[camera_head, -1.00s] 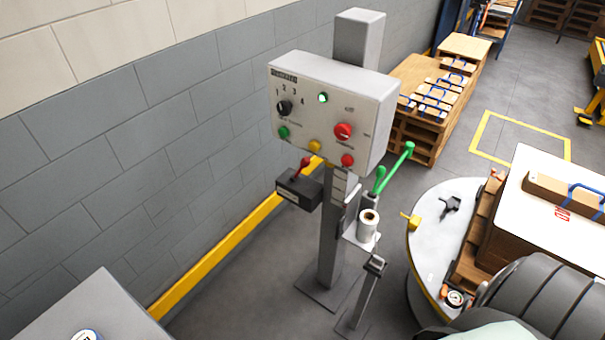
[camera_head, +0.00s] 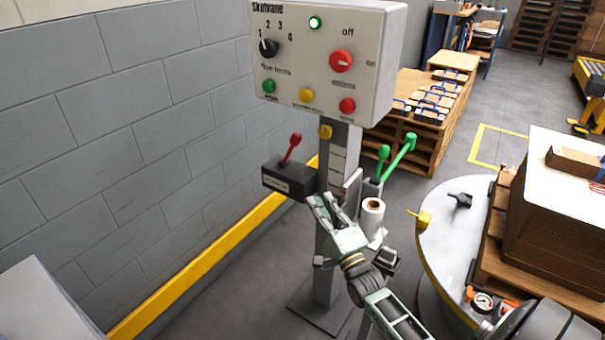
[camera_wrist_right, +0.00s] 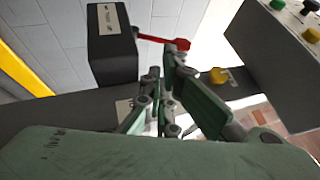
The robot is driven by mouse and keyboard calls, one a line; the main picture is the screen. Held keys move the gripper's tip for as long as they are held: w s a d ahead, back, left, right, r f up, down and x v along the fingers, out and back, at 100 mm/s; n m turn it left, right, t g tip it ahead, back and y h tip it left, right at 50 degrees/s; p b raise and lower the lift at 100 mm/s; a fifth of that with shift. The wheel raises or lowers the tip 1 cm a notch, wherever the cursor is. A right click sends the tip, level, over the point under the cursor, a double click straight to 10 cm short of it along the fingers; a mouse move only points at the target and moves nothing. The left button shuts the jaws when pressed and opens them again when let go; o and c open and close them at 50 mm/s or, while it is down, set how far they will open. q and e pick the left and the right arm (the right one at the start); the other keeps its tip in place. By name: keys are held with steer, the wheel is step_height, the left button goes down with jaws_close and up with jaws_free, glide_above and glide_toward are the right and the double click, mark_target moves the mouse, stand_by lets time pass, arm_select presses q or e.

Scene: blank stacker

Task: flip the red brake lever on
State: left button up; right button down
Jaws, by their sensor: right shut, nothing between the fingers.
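The red brake lever (camera_head: 292,147) stands up from a dark box (camera_head: 290,179) on the left side of the grey post, below the control panel (camera_head: 325,50). In the head view it leans a little to the right. My right gripper (camera_head: 326,204) is shut and empty, in front of the post, below and to the right of the box. In the right wrist view the lever (camera_wrist_right: 165,41) sticks out from the box (camera_wrist_right: 111,45) beyond my fingertips (camera_wrist_right: 166,75). I see no contact with the lever. My left gripper is not in view.
A yellow knob (camera_head: 325,132) sits on the post just right of the lever. Green handles (camera_head: 397,156) and a white roll (camera_head: 371,214) are right of the post. A round turntable (camera_head: 447,240) with a loaded pallet stands at the right. The wall is behind the lever box.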

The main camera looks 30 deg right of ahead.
mark_target(298, 143)
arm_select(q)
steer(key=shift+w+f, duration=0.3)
arm_select(e)
steer(key=r, duration=0.1)
steer(key=r+m+t, duration=0.1)
steer(key=r, duration=0.1)
steer(key=shift+s+d+r, duration=0.15)
steer(key=shift+d+r, duration=0.1)
steer(key=shift+d, duration=0.05)
